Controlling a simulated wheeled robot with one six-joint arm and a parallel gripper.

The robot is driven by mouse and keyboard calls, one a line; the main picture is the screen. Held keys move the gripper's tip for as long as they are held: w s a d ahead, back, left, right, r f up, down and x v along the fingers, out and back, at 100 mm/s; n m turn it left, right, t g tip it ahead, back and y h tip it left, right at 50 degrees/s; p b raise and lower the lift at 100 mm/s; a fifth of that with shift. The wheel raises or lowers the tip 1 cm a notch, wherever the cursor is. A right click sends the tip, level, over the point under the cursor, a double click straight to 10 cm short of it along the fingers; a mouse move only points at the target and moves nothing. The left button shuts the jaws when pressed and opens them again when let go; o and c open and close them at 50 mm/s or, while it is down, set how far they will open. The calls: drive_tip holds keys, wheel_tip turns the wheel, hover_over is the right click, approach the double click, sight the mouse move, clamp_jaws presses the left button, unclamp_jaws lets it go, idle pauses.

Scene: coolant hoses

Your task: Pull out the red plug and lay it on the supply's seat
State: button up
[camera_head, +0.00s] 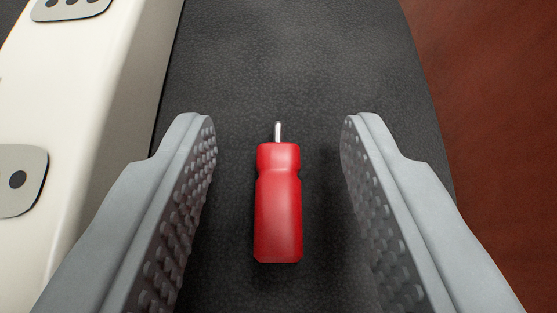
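The red plug (278,207) lies on a dark grey textured surface (290,60), which may be the seat. Its metal pin points away from me, toward the top of the picture. My gripper (279,130) is open, with one grey studded finger on each side of the plug. There is a clear gap between the plug and both fingers, and neither touches it. No socket or hose shows on the plug.
A cream-white body (95,110) with grey plates bearing dark round holes (18,180) stands along the left. The dark surface has a curved edge on the right, with a reddish-brown area (500,110) beyond. The dark surface ahead of the plug is clear.

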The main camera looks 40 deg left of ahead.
drive_tip(key=v, duration=1.7)
drive_tip(key=shift+s+d+r, duration=0.1)
drive_tip(key=shift+r, duration=0.05)
